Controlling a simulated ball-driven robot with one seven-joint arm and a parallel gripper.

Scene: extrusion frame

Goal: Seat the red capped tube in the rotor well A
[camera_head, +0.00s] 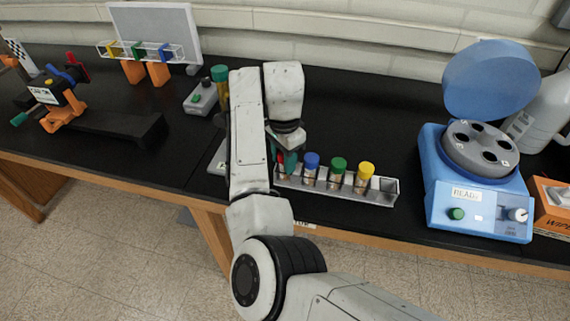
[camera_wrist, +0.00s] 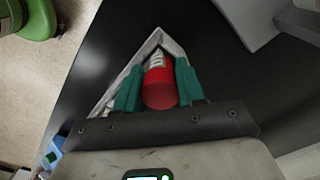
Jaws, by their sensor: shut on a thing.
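My gripper (camera_head: 287,160) is at the left end of the grey tube rack (camera_head: 389,197), partly hidden behind my arm. In the wrist view, the green fingers of my gripper (camera_wrist: 158,84) are shut on the red capped tube (camera_wrist: 160,88), one on each side of its red cap. The red cap barely shows in the head view (camera_head: 281,157). I cannot tell whether the tube is still in its rack slot. The grey rotor (camera_head: 480,150) sits in the blue centrifuge (camera_head: 435,165) at the right, with several dark wells facing up. Its well letters are too small to read surely.
Blue (camera_head: 311,161), green (camera_head: 338,166) and yellow (camera_head: 366,171) capped tubes stand in the rack beside my gripper. The centrifuge's blue lid (camera_head: 490,79) is raised. A wipes box (camera_head: 553,200) stands right of it. Black bench between rack and centrifuge is clear.

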